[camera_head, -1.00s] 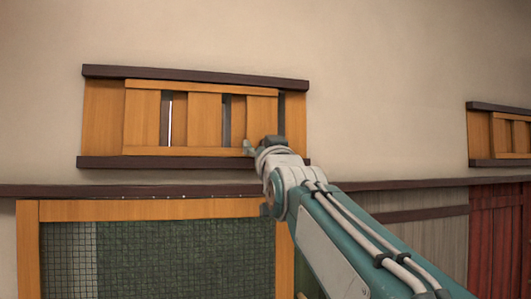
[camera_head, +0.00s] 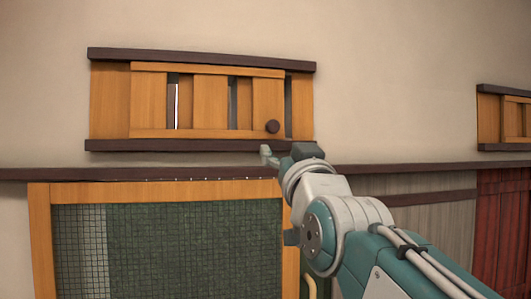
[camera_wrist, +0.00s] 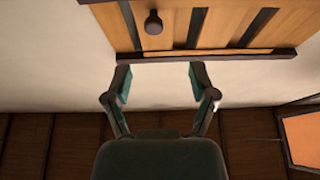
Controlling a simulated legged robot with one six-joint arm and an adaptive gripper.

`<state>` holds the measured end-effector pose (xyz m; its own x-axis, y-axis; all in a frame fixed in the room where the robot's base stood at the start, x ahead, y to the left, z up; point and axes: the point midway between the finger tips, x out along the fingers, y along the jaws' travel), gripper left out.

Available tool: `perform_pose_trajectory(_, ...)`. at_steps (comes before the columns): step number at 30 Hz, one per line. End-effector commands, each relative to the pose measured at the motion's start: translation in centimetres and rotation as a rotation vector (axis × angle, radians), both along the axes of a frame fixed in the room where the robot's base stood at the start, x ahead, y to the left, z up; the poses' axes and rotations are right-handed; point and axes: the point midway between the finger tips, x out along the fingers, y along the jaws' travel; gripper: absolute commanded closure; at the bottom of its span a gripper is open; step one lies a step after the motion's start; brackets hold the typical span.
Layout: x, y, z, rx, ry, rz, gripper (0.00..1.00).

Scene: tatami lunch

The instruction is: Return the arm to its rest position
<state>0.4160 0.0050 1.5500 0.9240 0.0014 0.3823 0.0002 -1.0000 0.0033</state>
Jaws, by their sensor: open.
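My gripper (camera_wrist: 160,82) is open and empty in the wrist view, its two fingers spread apart with bare wall between them. In the head view my gripper (camera_head: 276,152) is at the end of my teal and white arm, just below the right part of a wooden sliding window. The window panel (camera_head: 212,100) is slatted, with narrow gaps between the slats. The knob also shows in the wrist view (camera_wrist: 153,22), beyond the fingers.
A wood-framed green mesh panel (camera_head: 190,245) is below the window. A dark rail (camera_head: 130,173) runs along the wall. Grey boards (camera_head: 435,215), a red slatted panel (camera_head: 500,225) and a second window (camera_head: 505,118) are at the right. The upper wall is clear.

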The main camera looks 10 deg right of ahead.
Motion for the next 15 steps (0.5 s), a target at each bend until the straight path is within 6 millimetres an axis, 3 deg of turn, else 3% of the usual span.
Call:
perform_pose_trajectory(10, 0.1, 0.0, -0.3, 0.000, 0.010, 0.001, 0.27)
perform_pose_trajectory(13, 0.2, 0.1, -2.8, -0.002, 0.092, 0.005, 0.27)
perform_pose_trajectory(15, 0.2, 0.2, -6.5, -0.004, 0.206, 0.012, 0.27)
